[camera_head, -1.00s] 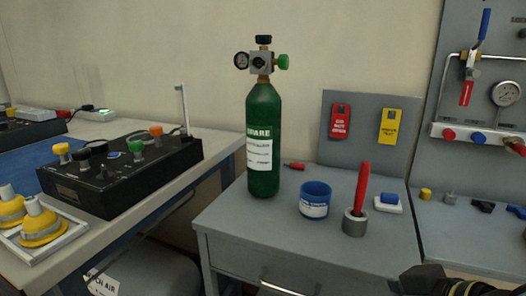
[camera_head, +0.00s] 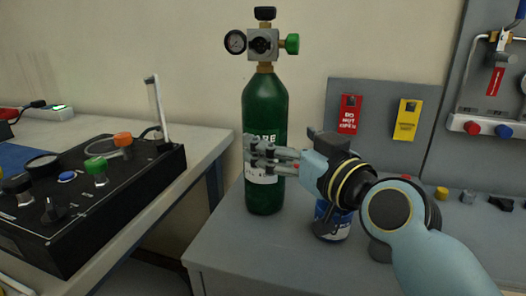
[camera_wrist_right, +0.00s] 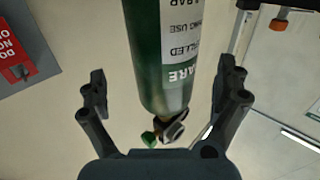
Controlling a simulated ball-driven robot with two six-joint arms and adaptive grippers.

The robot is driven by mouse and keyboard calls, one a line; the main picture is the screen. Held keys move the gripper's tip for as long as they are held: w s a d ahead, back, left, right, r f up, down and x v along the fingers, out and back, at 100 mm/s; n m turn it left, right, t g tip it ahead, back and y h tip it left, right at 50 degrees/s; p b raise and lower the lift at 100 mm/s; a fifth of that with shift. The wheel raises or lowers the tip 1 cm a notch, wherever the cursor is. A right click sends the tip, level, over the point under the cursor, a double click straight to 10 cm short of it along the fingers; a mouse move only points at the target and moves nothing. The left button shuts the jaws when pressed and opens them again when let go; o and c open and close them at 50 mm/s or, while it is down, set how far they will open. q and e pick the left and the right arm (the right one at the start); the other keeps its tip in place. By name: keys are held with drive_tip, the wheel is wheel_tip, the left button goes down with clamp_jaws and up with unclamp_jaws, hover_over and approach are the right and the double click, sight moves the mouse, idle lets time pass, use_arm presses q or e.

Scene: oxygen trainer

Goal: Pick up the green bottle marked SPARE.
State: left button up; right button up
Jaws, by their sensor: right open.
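The green bottle marked SPARE (camera_head: 262,98) stands upright on the grey bench top, with a valve, a round gauge (camera_head: 235,41) and a green knob (camera_head: 292,44) on top. My right gripper (camera_head: 252,155) reaches in from the right at the height of the white label, and its fingers cover part of the lettering. In the right wrist view the bottle (camera_wrist_right: 148,50) appears upside down between the two spread fingers. The right gripper (camera_wrist_right: 163,78) is open, and I see no finger clearly closed on the bottle. My left gripper is not in view.
A blue cup (camera_head: 331,222) stands on the grey bench (camera_head: 235,245) right of the bottle, partly hidden by my right arm. A red tag (camera_head: 349,114) and a yellow tag (camera_head: 407,119) hang behind. A black control box (camera_head: 100,195) sits on the left table, across a gap.

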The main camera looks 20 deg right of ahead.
drive_tip(key=shift+w+a, duration=0.15)
drive_tip(key=shift+w, duration=0.2)
drive_tip(key=x, duration=0.4)
drive_tip(key=shift+w+a, duration=0.25)
drive_tip(key=shift+a, duration=0.05)
drive_tip(key=shift+w+f, duration=0.1)
drive_tip(key=shift+w, duration=0.05)
drive_tip(key=c, duration=1.7)
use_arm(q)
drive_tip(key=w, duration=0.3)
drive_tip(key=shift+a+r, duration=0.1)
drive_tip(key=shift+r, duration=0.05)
use_arm(e)
drive_tip(key=shift+r, duration=0.3)
